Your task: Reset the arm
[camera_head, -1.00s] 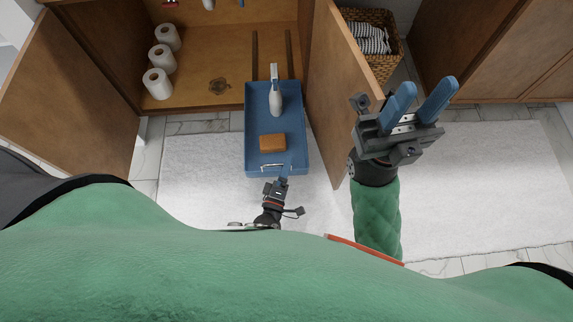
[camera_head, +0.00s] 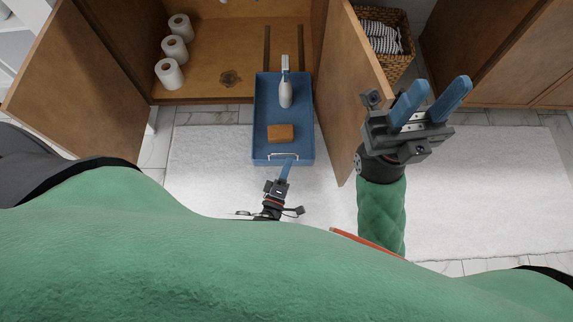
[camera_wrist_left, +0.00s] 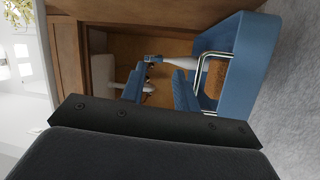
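In the head view my left gripper (camera_head: 289,165) is just in front of the blue tray drawer (camera_head: 261,110), beside its metal handle (camera_head: 276,156). In the left wrist view its blue fingers (camera_wrist_left: 160,88) are apart with nothing between them. The handle (camera_wrist_left: 203,70) there lies to the right of the fingers, not between them. My right gripper (camera_head: 430,103) is raised to the right of the open cabinet door, fingers apart and empty.
The tray holds a white spray bottle (camera_head: 285,94) and a brown block (camera_head: 281,133). Several toilet rolls (camera_head: 169,73) stand in the cabinet. Open doors flank it, left (camera_head: 85,80) and right (camera_head: 352,95). A wicker basket (camera_head: 397,66) stands behind the right door. White rugs (camera_head: 490,190) cover the floor.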

